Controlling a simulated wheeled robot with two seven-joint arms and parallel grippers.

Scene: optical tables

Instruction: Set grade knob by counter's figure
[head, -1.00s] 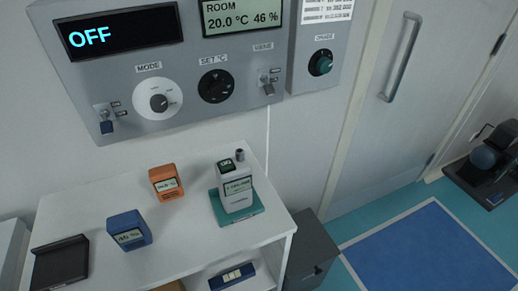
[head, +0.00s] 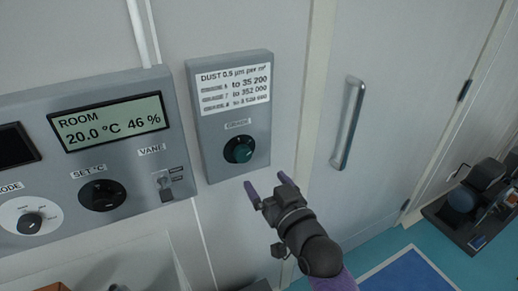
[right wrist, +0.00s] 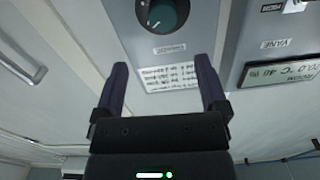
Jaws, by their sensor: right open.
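The teal grade knob (head: 243,152) sits on a black dial on a grey wall box (head: 202,150), under a GRADE label (head: 237,124). It also shows at the top of the right wrist view (right wrist: 163,14), where the picture is upside down. A white dust chart (head: 234,92) above it lists three grades with limits 35 200, 352 000 and probably 3 520 000. My right gripper (head: 267,187) is open and empty, below and a little right of the knob, not touching it. The particle counter's figure is out of view. My left gripper is not in view.
A grey climate panel (head: 105,125) is left of the box, with a room display (head: 108,120), a SET °C knob (head: 102,195) and a vane switch (head: 165,183). A door handle (head: 348,123) stands out at right. Dark equipment (head: 475,205) sits far right.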

